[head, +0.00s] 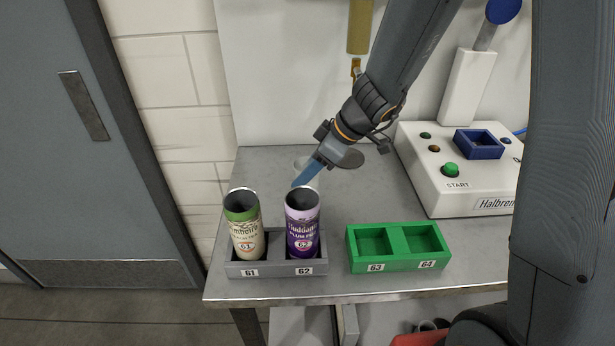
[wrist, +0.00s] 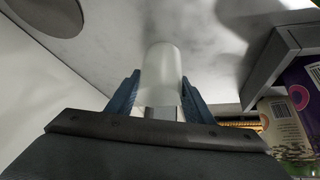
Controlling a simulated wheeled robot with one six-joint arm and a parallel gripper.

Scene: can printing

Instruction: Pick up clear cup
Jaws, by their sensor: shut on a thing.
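The clear cup (wrist: 161,72) is a pale, frosted, see-through cylinder in the middle of the wrist view. My gripper (wrist: 160,96) has its two blue fingers on either side of the cup, shut on it. In the head view my gripper (head: 303,178) reaches down from the upper right to just behind the purple can. There the cup (head: 300,162) shows only as a faint pale shape beside the fingers, mostly hidden. I cannot tell whether the cup touches the table.
A grey tray (head: 249,270) holds a green-topped can (head: 246,232) at 61 and a purple can (head: 302,228) at 62. An empty green tray (head: 398,262), marked 63 and 64, stands right of it. A white START machine (head: 462,185) stands at the back right.

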